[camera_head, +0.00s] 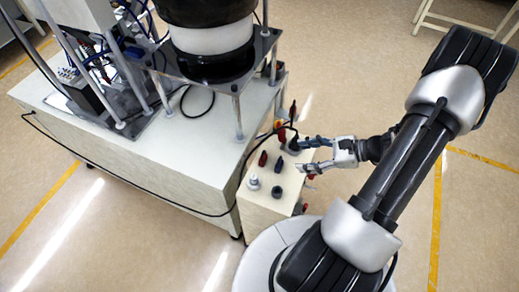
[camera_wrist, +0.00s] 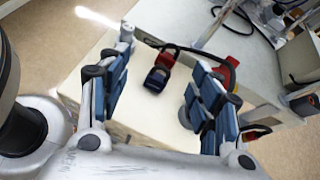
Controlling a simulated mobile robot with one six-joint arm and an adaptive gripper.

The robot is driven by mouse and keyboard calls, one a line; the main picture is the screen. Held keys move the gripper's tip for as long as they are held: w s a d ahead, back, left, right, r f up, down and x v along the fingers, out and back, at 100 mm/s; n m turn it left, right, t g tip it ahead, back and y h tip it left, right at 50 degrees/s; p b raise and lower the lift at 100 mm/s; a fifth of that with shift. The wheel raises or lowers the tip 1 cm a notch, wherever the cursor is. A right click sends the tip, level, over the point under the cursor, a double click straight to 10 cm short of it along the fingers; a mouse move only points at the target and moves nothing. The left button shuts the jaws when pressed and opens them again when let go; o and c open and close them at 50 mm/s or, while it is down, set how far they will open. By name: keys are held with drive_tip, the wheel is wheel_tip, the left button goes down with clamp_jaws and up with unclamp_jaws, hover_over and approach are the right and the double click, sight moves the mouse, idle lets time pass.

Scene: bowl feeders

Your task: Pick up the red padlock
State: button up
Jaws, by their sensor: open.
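A small red object with a dark loop (camera_head: 263,158), which looks like the red padlock, lies on the top of a beige cabinet (camera_head: 265,209). It also shows in the wrist view (camera_wrist: 166,58), partly hidden behind a dark blue padlock-like block (camera_wrist: 156,79). That dark block (camera_head: 278,166) sits closer to my gripper. My gripper (camera_head: 303,156) is open and empty at the cabinet's right side, fingers pointing left. In the wrist view, my fingers (camera_wrist: 162,70) stand to either side of the two objects, with no visible contact.
A pale knob-like item (camera_head: 253,182) and a dark item (camera_head: 277,191) stand nearby on the cabinet. A red part with a black cable (camera_wrist: 231,72) is close to my right finger in the wrist view. A feeder machine table (camera_head: 150,140) stands at the left.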

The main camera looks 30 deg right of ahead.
wheel_tip(320, 180, down, 3)
drive_tip(key=s+d+m+t, duration=0.2)
drive_tip(key=m, duration=0.1)
drive_tip(key=h+b, duration=0.1)
drive_tip(key=b, duration=0.1)
approach(266, 158)
drive_tip(key=shift+m, duration=0.3)
drive_tip(key=x, duration=0.4)
drive_tip(key=shift+w, duration=0.2)
drive_tip(key=shift+b+x, duration=0.8)
drive_tip(key=shift+x, duration=1.9)
drive_tip(key=shift+s+a+t, duration=0.1)
drive_tip(key=shift+s+t, duration=0.1)
drive_tip(key=shift+t, duration=0.1)
drive_tip(key=shift+c, duration=0.3)
drive_tip(key=c, duration=1.2)
